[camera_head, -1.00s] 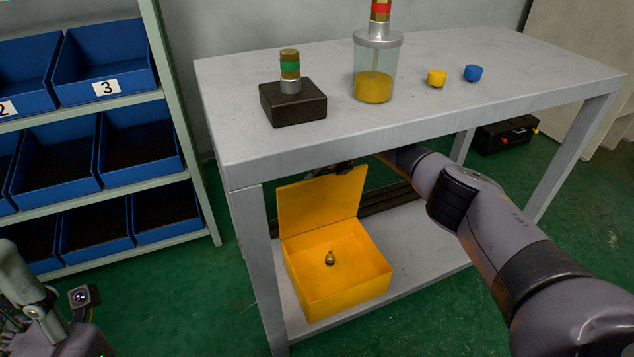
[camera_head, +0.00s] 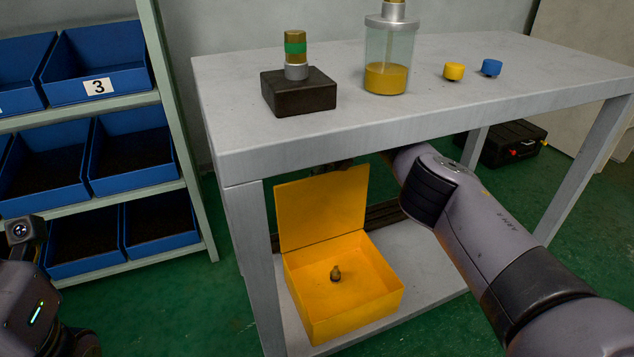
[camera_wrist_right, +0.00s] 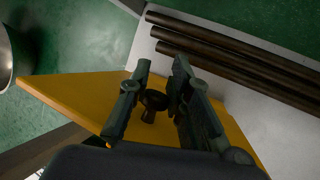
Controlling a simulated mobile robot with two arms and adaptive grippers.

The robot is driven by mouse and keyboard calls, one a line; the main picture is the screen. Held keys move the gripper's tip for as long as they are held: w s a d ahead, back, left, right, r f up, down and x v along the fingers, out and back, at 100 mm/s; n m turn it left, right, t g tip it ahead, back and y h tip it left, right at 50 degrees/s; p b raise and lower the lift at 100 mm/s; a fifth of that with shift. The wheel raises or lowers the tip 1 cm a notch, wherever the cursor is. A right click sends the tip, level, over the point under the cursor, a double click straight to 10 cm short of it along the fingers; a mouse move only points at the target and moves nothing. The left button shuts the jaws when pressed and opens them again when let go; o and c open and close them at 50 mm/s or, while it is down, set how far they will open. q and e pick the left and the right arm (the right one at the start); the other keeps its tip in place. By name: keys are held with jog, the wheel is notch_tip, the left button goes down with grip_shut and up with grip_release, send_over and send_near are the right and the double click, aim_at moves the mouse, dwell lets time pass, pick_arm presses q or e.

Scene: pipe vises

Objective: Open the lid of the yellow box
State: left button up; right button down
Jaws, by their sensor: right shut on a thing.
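The yellow box (camera_head: 348,318) stands on the lower shelf of the grey table. Its lid (camera_head: 320,210) is raised, roughly upright along the back edge, so the inside shows.
The tabletop (camera_head: 420,110) overhangs the lid closely. A table leg (camera_head: 256,265) stands just left of the box. Dark pipes (camera_wrist_right: 230,60) lie on the lower shelf behind the lid. A rack with blue bins (camera_head: 140,155) stands at the left.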

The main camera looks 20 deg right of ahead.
jog(key=shift+s+f, duration=0.25)
jog(key=shift+f, duration=0.2)
jog(key=c, duration=1.4)
grip_release()
jog(key=shift+w, duration=0.1)
jog(key=shift+c, duration=0.2)
jog(key=shift+r, duration=0.1)
jog(key=shift+d+r, duration=0.1)
jog(key=shift+d, duration=0.05)
jog(key=shift+d+r, duration=0.35)
jog(key=shift+r, duration=0.5)
jog(key=s+d, duration=0.7)
jog(key=d, duration=0.3)
jog(key=shift+s+r, duration=0.4)
